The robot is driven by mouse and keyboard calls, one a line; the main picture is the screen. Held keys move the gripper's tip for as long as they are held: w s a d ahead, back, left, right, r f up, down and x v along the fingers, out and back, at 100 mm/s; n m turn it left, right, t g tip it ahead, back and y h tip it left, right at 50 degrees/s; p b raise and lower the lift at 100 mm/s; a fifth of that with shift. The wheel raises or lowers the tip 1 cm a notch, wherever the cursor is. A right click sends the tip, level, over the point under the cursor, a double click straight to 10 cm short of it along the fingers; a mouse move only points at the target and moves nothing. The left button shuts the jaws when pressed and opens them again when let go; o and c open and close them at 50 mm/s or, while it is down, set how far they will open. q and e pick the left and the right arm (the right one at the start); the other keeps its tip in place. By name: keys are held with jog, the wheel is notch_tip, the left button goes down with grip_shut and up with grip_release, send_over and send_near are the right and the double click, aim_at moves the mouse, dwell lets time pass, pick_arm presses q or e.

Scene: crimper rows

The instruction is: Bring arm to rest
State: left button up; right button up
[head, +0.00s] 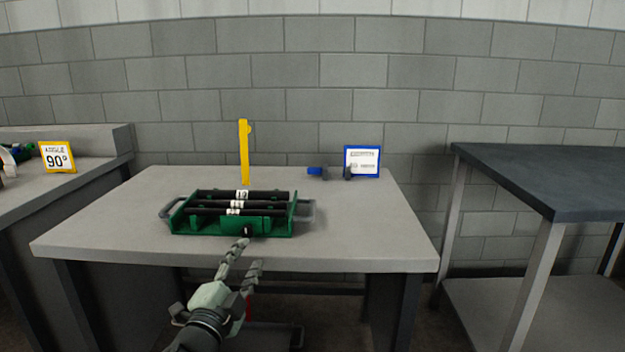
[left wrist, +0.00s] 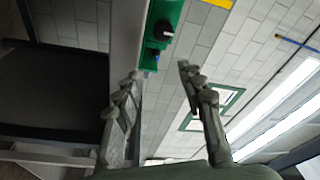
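My left gripper (head: 245,270) reaches up from the bottom of the head view, in front of the middle table's front edge. Its two fingers are spread with nothing between them; they also show apart in the left wrist view (left wrist: 158,85). Beyond the fingertips, a green tray (head: 185,222) holding several black rods with white labels (head: 240,195) sits on the grey table (head: 350,230). Part of the green tray shows at the top of the left wrist view (left wrist: 165,15). My right gripper is in neither view.
A yellow upright strip (head: 244,150) stands behind the tray. A blue-framed sign (head: 362,161) and a small blue tool (head: 317,171) are at the back right. A yellow "ANGLE 90°" sign (head: 57,157) stands on the left bench. A dark table (head: 550,180) is at right. The table's right side is clear.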

pick_arm(q)
jog(key=s+a+f+n+g+y, duration=0.2)
jog(key=s+a+f+n+g, duration=0.15)
jog(key=f, duration=0.35)
jog(key=s+a+f+n+g+y, duration=0.2)
jog(key=s+a+f+n, duration=0.1)
jog(key=s+f, duration=0.3)
jog(key=s+a+f+n+g+y, duration=0.2)
jog(key=s+a+f+n, duration=0.15)
jog(key=f, duration=0.55)
jog(key=s+a+f+n+g, duration=0.2)
jog(key=s+f+g, duration=0.2)
jog(key=s, duration=0.6)
jog(key=s+a+f+n+g, duration=0.1)
jog(key=s+f+g, duration=0.3)
jog(key=s+f, duration=0.4)
jog(key=s, duration=0.3)
jog(key=shift+s+a+f+n+h, duration=0.2)
jog(key=shift+a+f+n+h, duration=0.1)
jog(key=shift+a+f+n, duration=0.1)
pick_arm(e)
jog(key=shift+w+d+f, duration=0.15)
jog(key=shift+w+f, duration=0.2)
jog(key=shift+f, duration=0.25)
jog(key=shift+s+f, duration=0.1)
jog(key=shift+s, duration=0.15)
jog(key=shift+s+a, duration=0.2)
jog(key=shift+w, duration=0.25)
